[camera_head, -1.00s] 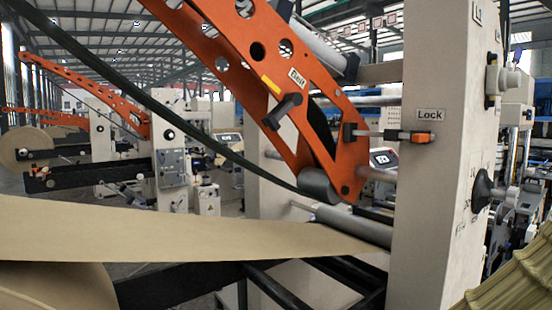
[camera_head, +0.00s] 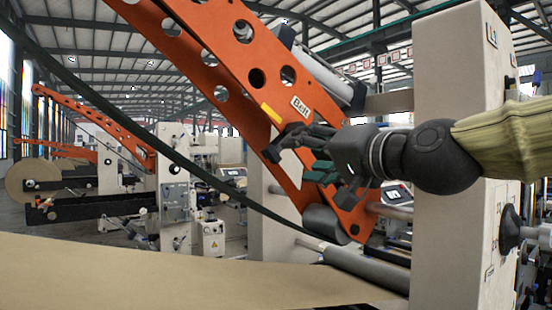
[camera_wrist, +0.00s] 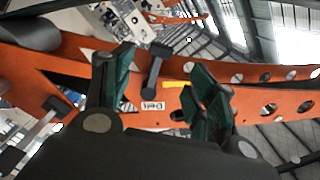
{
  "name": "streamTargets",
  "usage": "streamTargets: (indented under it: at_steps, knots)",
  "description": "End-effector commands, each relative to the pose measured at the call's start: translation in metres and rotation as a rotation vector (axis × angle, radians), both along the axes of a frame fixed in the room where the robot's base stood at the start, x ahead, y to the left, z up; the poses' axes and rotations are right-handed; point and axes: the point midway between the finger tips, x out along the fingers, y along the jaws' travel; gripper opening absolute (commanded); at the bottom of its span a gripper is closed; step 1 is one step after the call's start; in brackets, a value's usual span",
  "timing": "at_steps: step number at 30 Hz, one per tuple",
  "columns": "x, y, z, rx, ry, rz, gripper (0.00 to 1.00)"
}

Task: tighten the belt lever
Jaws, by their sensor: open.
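The belt lever (camera_head: 276,151) is a black handle on the orange perforated arm (camera_head: 257,78), just below the "Belt" label (camera_head: 300,106). In the head view my gripper (camera_head: 314,152) overlaps the lever's pivot end, and the handle's tip shows to its left. In the wrist view the lever (camera_wrist: 154,66) shows between the two dark green fingers of my gripper (camera_wrist: 158,75), closer to the left one. The fingers are spread apart. I cannot tell whether either finger touches the lever.
A yellow mark (camera_head: 271,114) sits beside the label. A dark belt (camera_head: 120,118) runs diagonally past the arm. A brown paper web (camera_head: 150,280) spans the foreground below. A pale upright column (camera_head: 440,250) stands at right, behind my arm. Another lever (camera_wrist: 55,104) shows at left in the wrist view.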

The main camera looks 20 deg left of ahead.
Motion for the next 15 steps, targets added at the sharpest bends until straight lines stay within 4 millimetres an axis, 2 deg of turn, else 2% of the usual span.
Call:
streamTargets:
  at_steps: [5, 15]
  knots:
    - [0.008, 0.012, 0.003, 0.001, -0.001, 0.002, 0.57]
    - [0.042, 0.055, 0.004, 0.0, 0.001, 0.002, 0.57]
